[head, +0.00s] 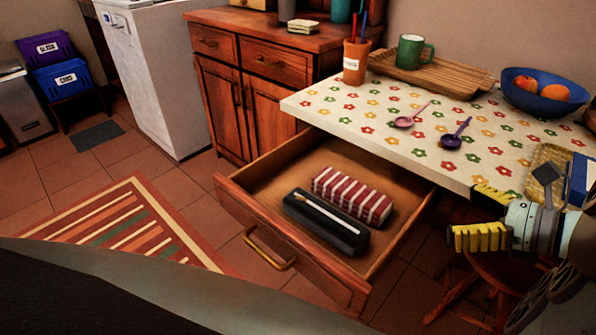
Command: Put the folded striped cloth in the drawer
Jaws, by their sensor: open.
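The drawer (230,198) under the table is pulled open, with a brass handle on its front. A red and white striped block-shaped bundle (351,194) lies inside it, looking like a folded striped cloth. It lies beside a long black case (325,222) with a light strip on top. My gripper (464,214) has yellow ribbed fingers. It is open, with nothing seen between them, to the right of the drawer by the table's front edge. The striped bundle is apart from my gripper.
The flowered tabletop (345,115) holds pink (411,118) and purple (456,135) spoons, a blue fruit bowl (549,94), a wooden tray (430,78) and a pen cup (355,62). A yellow patterned item (546,162) lies near my arm. A stool (480,280) stands below.

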